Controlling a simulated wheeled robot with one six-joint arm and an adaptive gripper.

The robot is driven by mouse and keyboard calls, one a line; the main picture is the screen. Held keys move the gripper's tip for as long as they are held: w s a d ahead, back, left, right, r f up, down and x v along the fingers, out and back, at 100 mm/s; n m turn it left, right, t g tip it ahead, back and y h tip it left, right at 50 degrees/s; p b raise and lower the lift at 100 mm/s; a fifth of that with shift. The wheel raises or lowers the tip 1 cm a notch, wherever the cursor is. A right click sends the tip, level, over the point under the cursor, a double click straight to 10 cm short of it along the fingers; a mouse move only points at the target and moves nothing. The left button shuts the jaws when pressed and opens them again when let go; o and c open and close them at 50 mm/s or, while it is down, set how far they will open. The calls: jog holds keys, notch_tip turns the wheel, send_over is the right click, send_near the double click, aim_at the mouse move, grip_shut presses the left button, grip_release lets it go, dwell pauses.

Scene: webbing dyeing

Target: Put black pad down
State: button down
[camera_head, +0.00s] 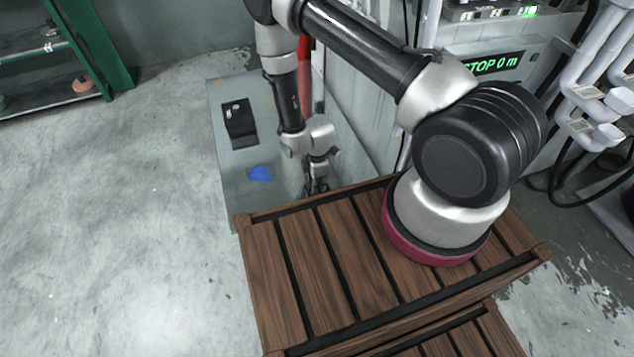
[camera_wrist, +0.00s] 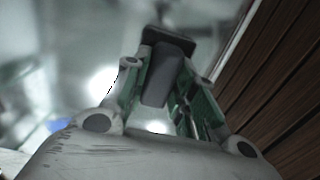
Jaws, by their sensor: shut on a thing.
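My gripper (camera_head: 317,184) hangs fingers down over the near right part of a grey table, close to the edge of the wooden slatted platform. In the wrist view my gripper (camera_wrist: 160,88) is shut on a dark grey to black pad (camera_wrist: 168,72), which sticks out beyond the fingertips. In the head view the held pad is small and mostly hidden by the fingers. I cannot tell whether it touches the table. The grey table (camera_head: 235,190) shows at the middle left of the head view.
A black rectangular piece (camera_head: 242,132) with a small white part lies at the table's far left. A blue patch (camera_head: 261,173) lies left of my gripper. The slatted wooden platform (camera_head: 280,290) is in front. A wall panel with a green display (camera_head: 497,64) stands right.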

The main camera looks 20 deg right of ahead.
jog(key=c, duration=1.2)
grip_release()
jog(key=shift+f, duration=0.1)
jog(key=shift+o, duration=0.2)
notch_tip(320, 180, up, 12)
jog(key=shift+r, duration=0.2)
